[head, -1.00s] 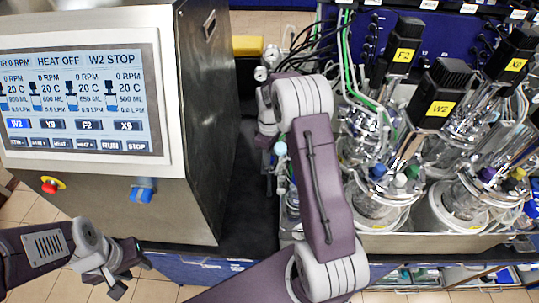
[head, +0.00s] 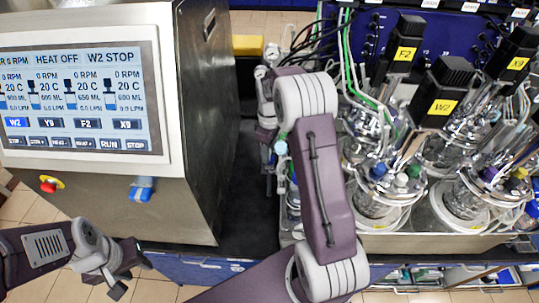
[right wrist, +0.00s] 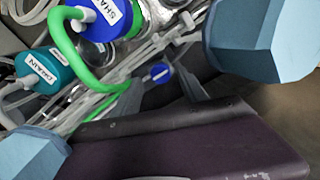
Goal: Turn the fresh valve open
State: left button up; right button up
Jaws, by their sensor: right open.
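No label reading "fresh" is legible, so I cannot tell which part is the fresh valve. In the right wrist view a small blue knob or cap (right wrist: 160,73) with a white label lies between the dark fingers of my right gripper (right wrist: 163,94). The fingers are apart, and I cannot tell whether they touch it. In the head view my right forearm largely hides this gripper, beside the narrow gap right of the steel console. My left gripper (head: 132,277) is open and empty at the lower left, below the console.
A teal cap marked DRAIN (right wrist: 40,70) and a larger blue cap (right wrist: 100,15) with a green tube crowd the right wrist view. Pale-blue faceted parts (right wrist: 262,38) are close to that camera. The steel console (head: 205,120) and glass vessels (head: 375,205) flank my right arm.

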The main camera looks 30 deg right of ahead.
notch_tip(320, 180, up, 7)
jog(key=shift+b, duration=0.4)
